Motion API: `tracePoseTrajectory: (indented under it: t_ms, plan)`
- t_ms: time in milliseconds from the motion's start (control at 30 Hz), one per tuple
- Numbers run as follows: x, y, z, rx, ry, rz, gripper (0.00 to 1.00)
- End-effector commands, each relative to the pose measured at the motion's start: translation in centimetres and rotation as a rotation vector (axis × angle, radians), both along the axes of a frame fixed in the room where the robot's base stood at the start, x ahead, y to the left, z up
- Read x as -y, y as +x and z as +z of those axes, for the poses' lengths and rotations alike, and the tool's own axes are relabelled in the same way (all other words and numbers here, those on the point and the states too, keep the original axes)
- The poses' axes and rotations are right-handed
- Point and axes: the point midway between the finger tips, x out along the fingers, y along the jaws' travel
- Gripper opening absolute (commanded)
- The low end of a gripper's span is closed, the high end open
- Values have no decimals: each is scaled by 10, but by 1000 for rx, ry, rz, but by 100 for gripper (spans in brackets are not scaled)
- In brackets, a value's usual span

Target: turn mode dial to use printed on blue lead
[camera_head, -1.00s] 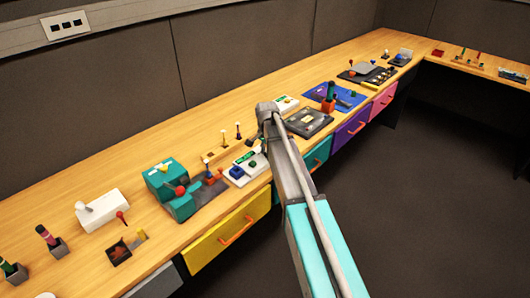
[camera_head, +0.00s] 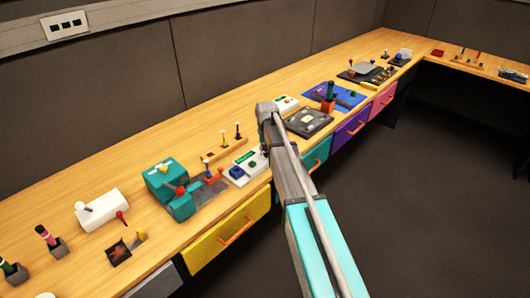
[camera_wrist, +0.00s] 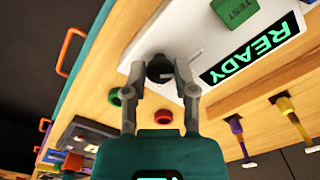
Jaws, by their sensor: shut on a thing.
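A white panel (camera_wrist: 215,40) with a lit green READY display (camera_wrist: 253,50) and a green TEST button (camera_wrist: 235,12) fills the upper middle of the wrist view. A dark round dial (camera_wrist: 159,68) sits near its edge. My gripper (camera_wrist: 162,76) is shut on the dial, a finger on each side. The dial's markings are not readable. In the head view the white panel (camera_head: 234,180) stands on the bench beside my arm, which hides my gripper and the dial. I cannot make out a blue lead or its print.
A wooden rack with a purple peg (camera_wrist: 236,126) and a yellow peg (camera_wrist: 287,106) stands beside the panel. A red round piece (camera_wrist: 114,101) lies near the dial side. A teal device (camera_head: 165,178) and a dark tray (camera_head: 310,122) flank the panel. Drawers line the bench front.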

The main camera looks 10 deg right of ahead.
Motion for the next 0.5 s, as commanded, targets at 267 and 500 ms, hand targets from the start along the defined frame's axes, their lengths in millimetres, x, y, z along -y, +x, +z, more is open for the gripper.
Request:
tracePoseTrajectory:
  t_ms: [267, 500]
  plan:
    - [1, 1, 0, 3, -4, 37, 0]
    - [1, 2, 0, 4, -3, 37, 0]
